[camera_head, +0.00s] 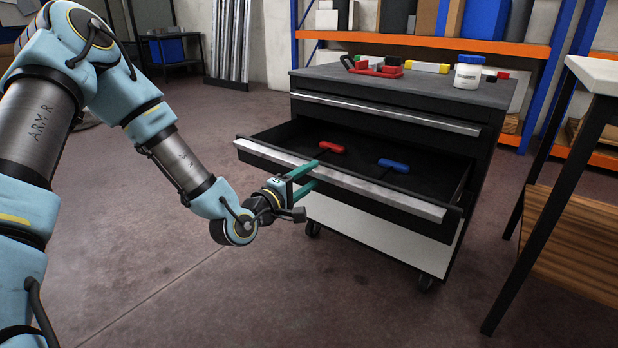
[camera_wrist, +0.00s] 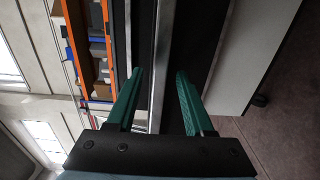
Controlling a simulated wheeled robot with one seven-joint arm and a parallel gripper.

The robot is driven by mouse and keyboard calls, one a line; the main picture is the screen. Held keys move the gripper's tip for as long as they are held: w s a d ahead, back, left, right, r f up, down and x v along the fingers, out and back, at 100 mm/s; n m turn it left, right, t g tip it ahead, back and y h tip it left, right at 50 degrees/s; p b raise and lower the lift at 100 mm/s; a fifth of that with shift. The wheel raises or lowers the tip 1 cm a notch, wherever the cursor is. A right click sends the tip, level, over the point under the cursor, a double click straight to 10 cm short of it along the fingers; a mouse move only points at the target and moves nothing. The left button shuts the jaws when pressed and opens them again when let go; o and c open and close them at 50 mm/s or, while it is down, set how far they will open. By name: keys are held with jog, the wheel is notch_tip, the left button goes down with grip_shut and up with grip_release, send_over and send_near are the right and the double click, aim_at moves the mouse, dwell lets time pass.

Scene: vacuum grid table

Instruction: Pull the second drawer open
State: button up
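The dark tool cabinet (camera_head: 390,88) has its second drawer (camera_head: 360,185) pulled well out, below the shut top drawer (camera_head: 390,112). A silver strip handle (camera_head: 400,200) runs along the second drawer's front edge. My gripper (camera_head: 312,176) is at the left half of this front, its green fingers pointing at the handle. In the wrist view, my gripper (camera_wrist: 160,72) has its fingers apart, with a silver strip (camera_wrist: 157,100) running between them and gaps showing beside it. I cannot tell whether either finger touches the handle.
A red item (camera_head: 332,147) and a blue item (camera_head: 394,165) lie in the open drawer. A white jar (camera_head: 468,72) and red tools (camera_head: 375,68) stand on the cabinet top. A workbench (camera_head: 590,150) is close at right. Floor in front is clear.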

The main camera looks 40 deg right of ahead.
jog(key=shift+a, duration=0.1)
jog(key=p+v, duration=0.1)
jog(key=v, duration=0.9)
jog(key=shift+a, duration=0.25)
jog(key=shift+f, duration=0.1)
